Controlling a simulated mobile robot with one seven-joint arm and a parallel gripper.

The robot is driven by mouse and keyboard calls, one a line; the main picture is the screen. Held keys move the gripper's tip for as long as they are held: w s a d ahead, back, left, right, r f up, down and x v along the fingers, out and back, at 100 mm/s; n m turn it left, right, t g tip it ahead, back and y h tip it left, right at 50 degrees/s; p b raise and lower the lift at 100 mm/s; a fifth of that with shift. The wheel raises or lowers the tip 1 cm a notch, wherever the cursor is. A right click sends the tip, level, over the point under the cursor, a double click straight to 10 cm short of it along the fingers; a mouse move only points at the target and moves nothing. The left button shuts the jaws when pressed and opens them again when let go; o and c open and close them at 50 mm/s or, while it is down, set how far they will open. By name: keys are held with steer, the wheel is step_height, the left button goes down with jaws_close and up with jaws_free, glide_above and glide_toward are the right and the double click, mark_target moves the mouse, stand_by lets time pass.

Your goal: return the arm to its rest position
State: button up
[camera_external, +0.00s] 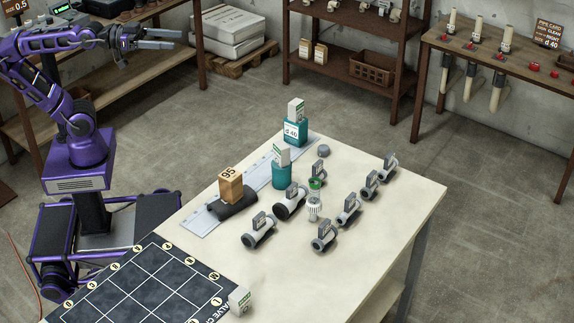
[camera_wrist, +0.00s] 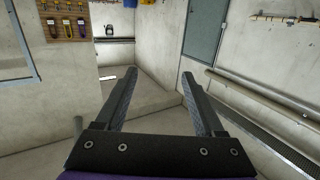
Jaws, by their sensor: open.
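My purple arm is at the upper left of the external view, raised and stretched level to the right from its column. My gripper (camera_external: 180,40) is open and empty, held in the air behind the table, with nothing between its fingers. The wrist view shows the same gripper (camera_wrist: 160,95) with its two dark fingers spread apart. Beyond them are a pale wall, a floor and a grey door (camera_wrist: 205,38). No held object shows in either view.
A work table (camera_external: 400,205) with several pipe valves, teal containers (camera_external: 282,176) and a dark grid mat (camera_external: 150,285) stands in front of my base. A workbench (camera_external: 150,70) lies behind my arm. A shelf (camera_external: 340,30) and another bench (camera_external: 500,60) stand farther right. Bare floor lies between.

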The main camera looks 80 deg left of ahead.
steer(key=s+a+f+m+g+y, duration=0.1)
steer(key=s+a+f+m+g, duration=0.3)
steer(key=f, duration=0.6)
steer(key=s+a+f+n+g+y, duration=0.1)
steer(key=s+a+f+g, duration=0.15)
steer(key=a+f, duration=0.45)
steer(key=s+a+f+n+g+y, duration=0.2)
steer(key=s+a+f+n+g, duration=0.2)
steer(key=a+f, duration=0.6)
steer(key=shift+f+n+p, duration=0.2)
steer(key=shift+n+p, duration=0.15)
steer(key=shift+n, duration=0.65)
steer(key=shift+s+g, duration=0.1)
steer(key=shift+g, duration=0.15)
